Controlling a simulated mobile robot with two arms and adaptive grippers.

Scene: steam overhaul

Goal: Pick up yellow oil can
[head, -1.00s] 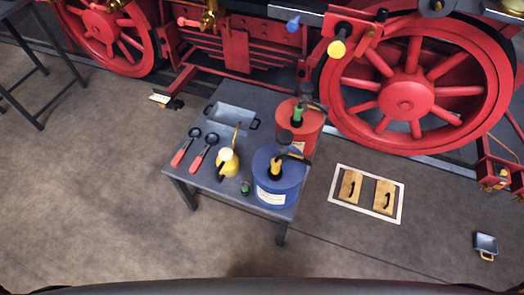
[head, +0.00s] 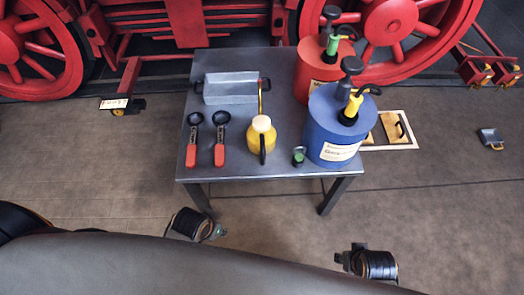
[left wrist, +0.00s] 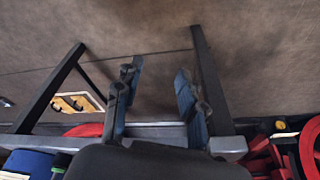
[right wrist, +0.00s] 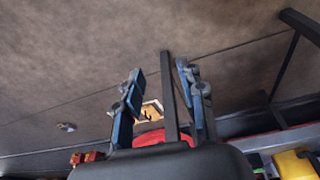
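The yellow oil can (head: 262,141) stands upright on the grey table (head: 240,172), with a pale cap, a thin spout toward the back and a black handle toward me. It appears partly in the right wrist view (right wrist: 292,165), cut off at the lower right corner. My left gripper (left wrist: 160,68) is open and empty, fingers apart; in the head view its arm is before the table's front left leg. My right gripper (right wrist: 160,68) is open and empty; its arm is before the table's front right. Both are away from the can. The fingers are hardly visible in the head view.
A blue drum (head: 325,125) and a red drum (head: 313,75) with pumps stand right of the can. A small green cup (head: 298,156), two red-handled ladles (head: 219,150) and a metal tray (head: 230,89) are also on the table. Red locomotive wheels (head: 395,30) stand behind.

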